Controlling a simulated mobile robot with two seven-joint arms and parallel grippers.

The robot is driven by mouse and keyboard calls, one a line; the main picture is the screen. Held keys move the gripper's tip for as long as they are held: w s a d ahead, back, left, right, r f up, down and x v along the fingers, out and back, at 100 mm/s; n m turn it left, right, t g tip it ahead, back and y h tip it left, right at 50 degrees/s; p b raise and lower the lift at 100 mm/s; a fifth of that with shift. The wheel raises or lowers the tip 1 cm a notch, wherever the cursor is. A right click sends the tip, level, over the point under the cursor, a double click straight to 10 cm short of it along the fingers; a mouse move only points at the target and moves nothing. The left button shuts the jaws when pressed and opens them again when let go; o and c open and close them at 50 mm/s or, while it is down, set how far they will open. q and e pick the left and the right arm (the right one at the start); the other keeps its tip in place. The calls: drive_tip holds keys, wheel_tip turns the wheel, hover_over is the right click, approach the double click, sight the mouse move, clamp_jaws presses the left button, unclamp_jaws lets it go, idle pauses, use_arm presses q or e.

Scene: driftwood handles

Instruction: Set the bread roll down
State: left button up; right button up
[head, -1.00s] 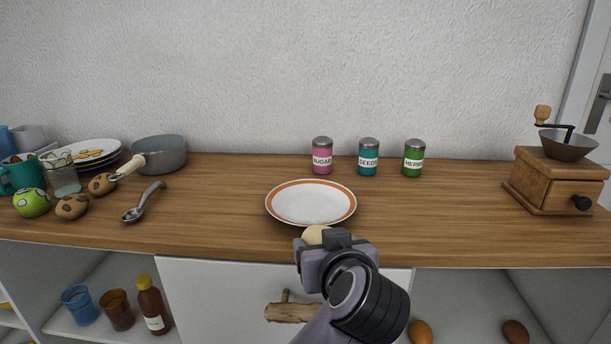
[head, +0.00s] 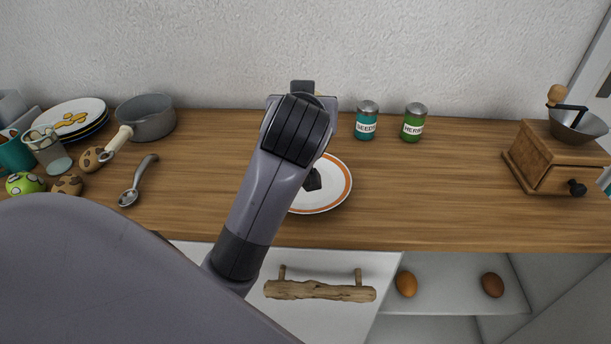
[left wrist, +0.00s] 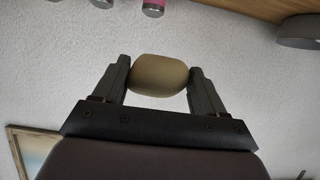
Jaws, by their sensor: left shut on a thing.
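The bread roll (left wrist: 160,76), tan and rounded, is held between the two fingers of my left gripper (left wrist: 158,80) in the left wrist view. In the head view my left gripper (head: 303,90) is up in front of the wall, and my arm hides nearly all of the roll. A white plate with an orange rim (head: 338,190) lies on the wooden counter, partly covered by my arm. A dark patch shows on the plate; I cannot tell what it is. My right gripper is not in view.
A seeds jar (head: 366,120) and a herbs jar (head: 414,122) stand at the back. A coffee grinder (head: 556,160) is at the right. A grey pot (head: 147,118), a scoop (head: 136,183) and stacked plates (head: 75,118) are at the left. The counter right of the plate is clear.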

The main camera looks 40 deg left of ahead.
use_arm(q)
wheel_tip(320, 180, down, 16)
drive_tip(key=b, duration=0.3)
drive_tip(key=shift+r+b, duration=0.15)
drive_tip(key=shift+b, duration=0.2)
drive_tip(key=shift+f, duration=0.2)
drive_tip(key=o, duration=1)
drive_tip(key=shift+f, duration=0.1)
drive_tip(key=shift+o, duration=0.2)
